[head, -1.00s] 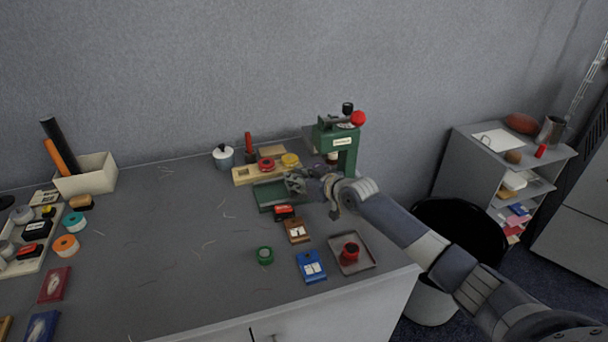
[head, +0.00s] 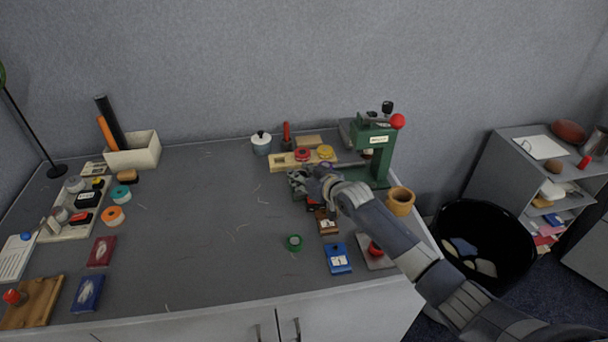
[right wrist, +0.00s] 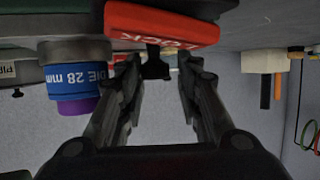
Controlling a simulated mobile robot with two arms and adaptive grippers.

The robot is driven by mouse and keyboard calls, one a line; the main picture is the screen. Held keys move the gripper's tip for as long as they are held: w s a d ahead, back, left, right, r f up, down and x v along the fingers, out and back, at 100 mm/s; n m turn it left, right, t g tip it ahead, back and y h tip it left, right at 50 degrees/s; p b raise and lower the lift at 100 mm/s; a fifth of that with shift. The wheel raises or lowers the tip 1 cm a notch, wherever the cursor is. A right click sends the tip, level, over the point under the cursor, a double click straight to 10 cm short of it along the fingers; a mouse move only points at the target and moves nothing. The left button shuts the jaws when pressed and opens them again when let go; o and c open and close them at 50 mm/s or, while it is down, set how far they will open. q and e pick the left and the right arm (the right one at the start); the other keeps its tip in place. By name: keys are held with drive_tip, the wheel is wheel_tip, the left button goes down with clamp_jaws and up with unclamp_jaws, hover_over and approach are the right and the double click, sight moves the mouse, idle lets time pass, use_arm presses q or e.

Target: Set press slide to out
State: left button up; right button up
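The green press (head: 378,160) with a red ball knob stands at the back right of the table. My right gripper (head: 299,180) is left of the press, low over its base; my wrist and arm cover most of the base and slide area. In the right wrist view, which looks upside down, my right gripper (right wrist: 158,88) has its two fingers apart. A small black knob or tab (right wrist: 155,64) shows between them; I cannot tell contact. My left gripper is not in view.
A wooden rack (head: 283,163) with red and yellow discs stands behind my gripper. A blue box (head: 338,258) and green ring (head: 294,242) lie in front. The table's middle is clear.

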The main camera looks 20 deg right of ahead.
drive_tip(key=shift+s, duration=0.1)
drive_tip(key=v, duration=1.1)
drive_tip(key=shift+s+d+r, duration=0.1)
drive_tip(key=shift+s+r, duration=0.1)
drive_tip(key=shift+s, duration=0.1)
idle(0.3)
